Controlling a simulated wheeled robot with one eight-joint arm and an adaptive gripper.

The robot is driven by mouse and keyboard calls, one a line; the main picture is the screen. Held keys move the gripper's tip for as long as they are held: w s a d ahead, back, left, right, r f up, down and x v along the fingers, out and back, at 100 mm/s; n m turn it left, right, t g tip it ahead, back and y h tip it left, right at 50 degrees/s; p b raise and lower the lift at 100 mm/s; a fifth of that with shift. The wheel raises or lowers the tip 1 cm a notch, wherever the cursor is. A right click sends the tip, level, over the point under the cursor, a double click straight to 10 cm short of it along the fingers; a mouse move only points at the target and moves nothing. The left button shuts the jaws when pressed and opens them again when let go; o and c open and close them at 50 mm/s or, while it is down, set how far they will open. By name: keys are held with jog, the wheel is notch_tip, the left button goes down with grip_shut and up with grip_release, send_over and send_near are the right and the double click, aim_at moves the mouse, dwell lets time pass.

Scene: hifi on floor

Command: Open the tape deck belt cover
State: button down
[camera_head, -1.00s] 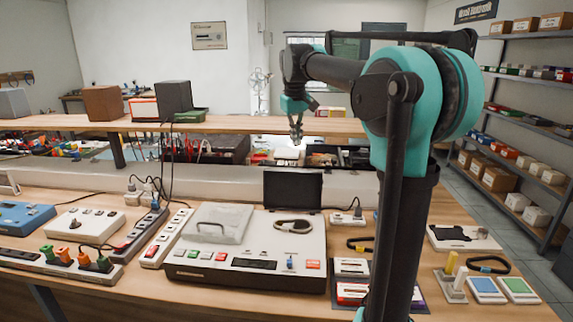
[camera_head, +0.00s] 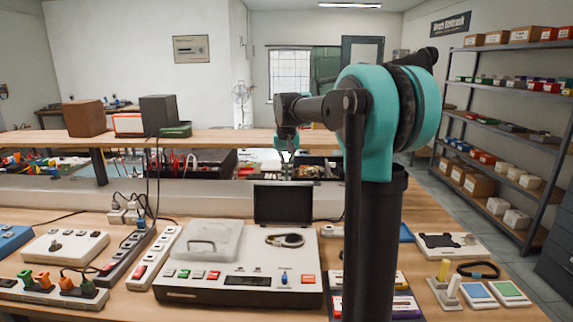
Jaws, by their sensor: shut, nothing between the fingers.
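The tape deck (camera_head: 240,295) is a pale, flat box with a dark front on the wooden bench. A translucent cover with a handle (camera_head: 205,240) lies flat and closed over its left part. A dark rectangular panel (camera_head: 283,203) stands upright at the deck's back right, behind a dark belt-like loop (camera_head: 285,240) that lies uncovered. I cannot tell for sure which of the two is the belt cover. My gripper (camera_head: 286,164) hangs downward, small in view, above and beyond the deck near the raised shelf. It is shut and empty, touching nothing that I can see.
The raised wooden shelf (camera_head: 225,139) runs behind the bench. Power strips (camera_head: 155,258) and cables lie left of the deck. Small boxes (camera_head: 400,305) and a white plate with a black part (camera_head: 455,246) lie to the right. My arm hides part of the bench's right side.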

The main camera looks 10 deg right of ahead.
aim_at(286, 185)
jog(key=shift+w+f, duration=0.15)
jog(key=shift+f, duration=0.7)
jog(key=shift+s+a+r+t, duration=0.15)
jog(key=shift+s+t, duration=0.15)
jog(key=shift+s, duration=0.25)
jog(key=shift+s+a+r+t, duration=0.15)
jog(key=shift+s+t, duration=0.15)
jog(key=shift+s, duration=0.25)
jog(key=shift+s+r, duration=0.15)
jog(key=shift+s, duration=0.6)
